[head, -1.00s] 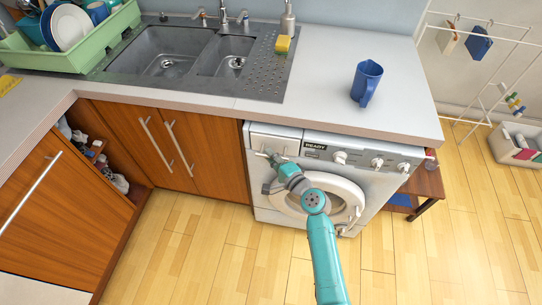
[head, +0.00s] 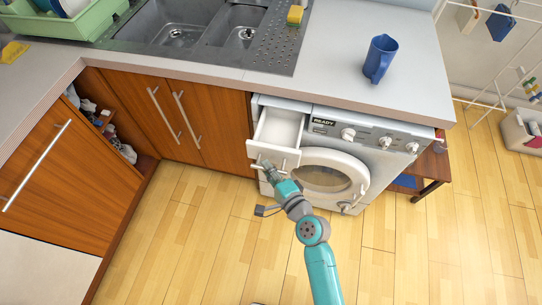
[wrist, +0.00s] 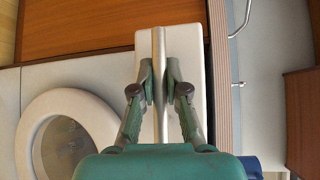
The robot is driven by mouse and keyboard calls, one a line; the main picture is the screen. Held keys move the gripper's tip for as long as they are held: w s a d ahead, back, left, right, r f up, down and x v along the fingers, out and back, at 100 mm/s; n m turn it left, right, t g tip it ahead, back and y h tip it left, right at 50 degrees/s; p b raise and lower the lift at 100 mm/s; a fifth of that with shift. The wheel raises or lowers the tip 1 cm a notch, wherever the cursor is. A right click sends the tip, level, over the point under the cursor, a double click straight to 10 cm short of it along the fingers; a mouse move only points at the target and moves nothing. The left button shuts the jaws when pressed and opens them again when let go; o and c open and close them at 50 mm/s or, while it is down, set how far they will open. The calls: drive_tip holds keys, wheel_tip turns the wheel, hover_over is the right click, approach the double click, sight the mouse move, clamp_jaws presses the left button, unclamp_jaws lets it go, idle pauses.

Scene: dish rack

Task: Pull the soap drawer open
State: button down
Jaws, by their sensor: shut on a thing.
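The soap drawer (head: 277,129) is a white drawer at the top left of the washing machine (head: 325,172). In the head view it stands pulled well out, and its empty-looking inside shows. My gripper (head: 267,166) is at the drawer's front, shut on its bar handle (head: 283,161). In the wrist view my gripper (wrist: 159,84) has one finger on each side of the handle (wrist: 158,45), with the white drawer front (wrist: 188,45) behind it. The fingertips are small in the head view.
Wooden cupboard doors (head: 180,110) with bar handles stand left of the machine. The round machine door (head: 335,176) is below and right of the drawer. A blue mug (head: 379,58) stands on the counter (head: 330,70) above. The wooden floor (head: 200,235) in front is clear.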

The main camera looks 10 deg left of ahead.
drive_tip(key=c, duration=1.2)
unclamp_jaws()
drive_tip(key=v, duration=1.2)
drive_tip(key=shift+s+f, duration=0.1)
drive_tip(key=s+d+f+n+t+h, duration=0.25)
drive_tip(key=s+d+h, duration=0.55)
drive_tip(key=s+d, duration=0.5)
drive_tip(key=s+d+r+n+h, duration=0.1)
drive_tip(key=s+d+r+n, duration=0.1)
drive_tip(key=s+r, duration=0.1)
drive_tip(key=s+d+r+n+h, duration=0.1)
drive_tip(key=s+d+r+n, duration=0.1)
drive_tip(key=s, duration=0.4)
drive_tip(key=s+d+r+n+h, duration=0.1)
drive_tip(key=s+d+r+n, duration=0.1)
drive_tip(key=s+r+n, duration=0.2)
drive_tip(key=shift+s+d+r+t, duration=0.1)
drive_tip(key=shift+s+r+t, duration=0.1)
drive_tip(key=shift+r, duration=0.3)
drive_tip(key=shift+s+d+r+t, duration=0.1)
drive_tip(key=shift+s+r, duration=0.1)
drive_tip(key=shift+r, duration=0.25)
